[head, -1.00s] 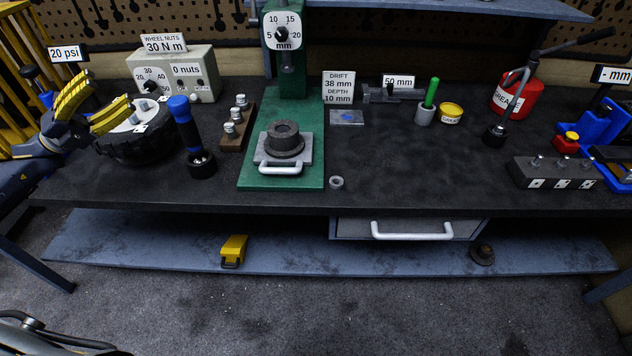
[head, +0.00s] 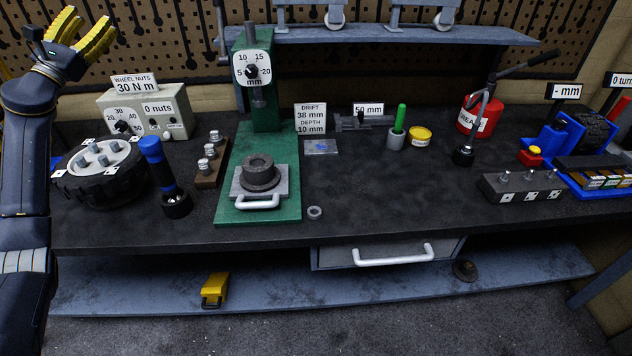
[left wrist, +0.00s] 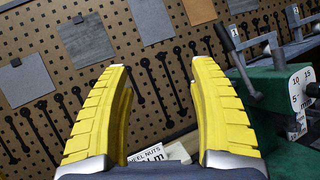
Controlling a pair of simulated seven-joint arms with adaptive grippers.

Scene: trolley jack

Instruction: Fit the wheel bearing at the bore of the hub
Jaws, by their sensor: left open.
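The hub (head: 259,173) is a dark round part with an open bore, sitting on the grey sliding plate of the green press (head: 290,205). The wheel bearing is probably the small grey ring (head: 314,213) lying flat on the bench, just right of the press base. My left gripper (head: 88,30) is raised at the upper left, open and empty, well away from the hub and ring. In the left wrist view its yellow fingers (left wrist: 163,85) are spread apart before the pegboard. My right gripper is not in view.
A tyred wheel (head: 98,172), a blue-handled tool (head: 163,175) and the torque box (head: 150,112) stand left of the press. A drift sign (head: 310,118), a green-handled tool (head: 399,120) and a red grease can (head: 478,115) stand right. The bench front right of the ring is clear.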

